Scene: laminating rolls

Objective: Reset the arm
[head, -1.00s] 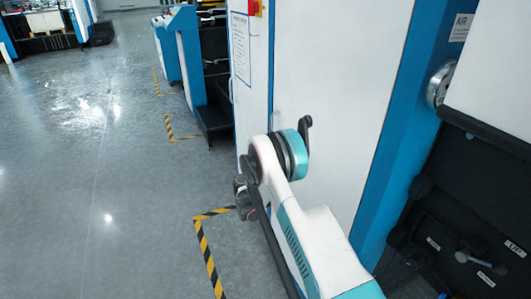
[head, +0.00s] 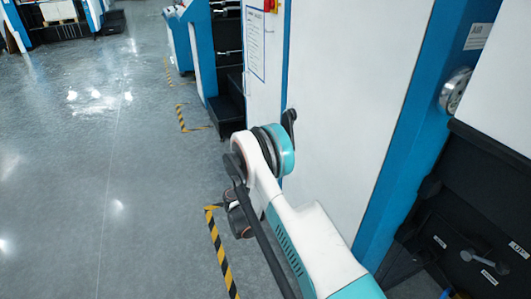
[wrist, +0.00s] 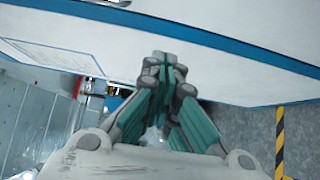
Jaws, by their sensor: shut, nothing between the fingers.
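My gripper (wrist: 168,72) shows in the wrist view with its grey and teal fingers brought together at the tips, shut with nothing between them. It points toward a white machine panel with a blue edge; I cannot tell how far off the panel is. In the head view my white and teal arm reaches up from the bottom right and bends in front of the white machine door (head: 345,90). The gripper itself is hidden or too hard to make out in the head view.
The blue and white machine (head: 405,140) stands close on the right, with a dark recess (head: 470,225) low down. Yellow and black floor tape (head: 221,255) lies left of my arm. The grey floor (head: 90,190) on the left is clear. More machines (head: 180,45) stand further back.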

